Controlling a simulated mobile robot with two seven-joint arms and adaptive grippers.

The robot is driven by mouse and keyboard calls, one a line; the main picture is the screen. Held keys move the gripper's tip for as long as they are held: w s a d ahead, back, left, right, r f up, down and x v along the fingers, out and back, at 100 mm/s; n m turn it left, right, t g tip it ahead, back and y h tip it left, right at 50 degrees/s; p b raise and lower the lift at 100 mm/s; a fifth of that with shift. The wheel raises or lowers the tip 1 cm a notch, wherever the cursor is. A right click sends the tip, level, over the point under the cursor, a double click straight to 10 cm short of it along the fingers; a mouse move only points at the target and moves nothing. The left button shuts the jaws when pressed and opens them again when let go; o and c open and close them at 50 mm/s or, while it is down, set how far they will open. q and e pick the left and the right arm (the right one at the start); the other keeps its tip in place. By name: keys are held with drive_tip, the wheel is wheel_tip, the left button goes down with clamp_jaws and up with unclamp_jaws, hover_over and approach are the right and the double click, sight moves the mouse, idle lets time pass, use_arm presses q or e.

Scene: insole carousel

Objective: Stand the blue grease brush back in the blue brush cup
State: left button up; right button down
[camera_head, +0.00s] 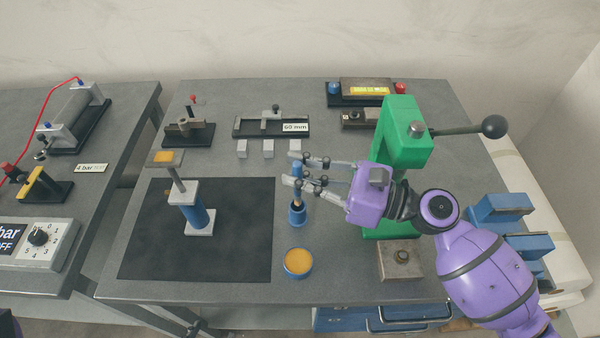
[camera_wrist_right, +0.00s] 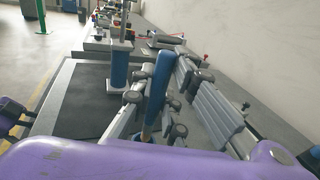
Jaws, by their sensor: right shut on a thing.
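The blue grease brush (camera_head: 297,188) is upright in the head view, its lower end right over or inside the mouth of the blue brush cup (camera_head: 297,217). I cannot tell how deep it sits or whether it touches the cup. My right gripper (camera_head: 300,171) comes in from the right and is shut on the brush's handle, partly hiding it. In the right wrist view the blue handle (camera_wrist_right: 160,76) stands between the fingers, slightly tilted in the picture. My left gripper is not in view.
A tin of orange grease (camera_head: 298,263) stands in front of the cup. A blue cylinder fixture (camera_head: 194,212) stands on the black mat (camera_head: 250,255) to the left. The green press (camera_head: 402,140) is close behind my right wrist.

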sight(300, 194)
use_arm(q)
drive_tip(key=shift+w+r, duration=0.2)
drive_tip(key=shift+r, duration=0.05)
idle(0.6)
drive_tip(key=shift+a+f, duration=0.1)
use_arm(e)
drive_tip(key=shift+f, duration=0.1)
idle(0.4)
drive_tip(key=shift+f+b, duration=1.2)
drive_tip(key=shift+f, duration=1.35)
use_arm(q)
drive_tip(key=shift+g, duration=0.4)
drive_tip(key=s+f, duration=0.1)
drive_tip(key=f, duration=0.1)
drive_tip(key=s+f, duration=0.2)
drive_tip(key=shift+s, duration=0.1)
use_arm(e)
drive_tip(key=c, duration=1.7)
unclamp_jaws()
drive_tip(key=shift+o, duration=0.2)
drive_tip(key=shift+d, duration=0.1)
drive_tip(key=v, duration=1.2)
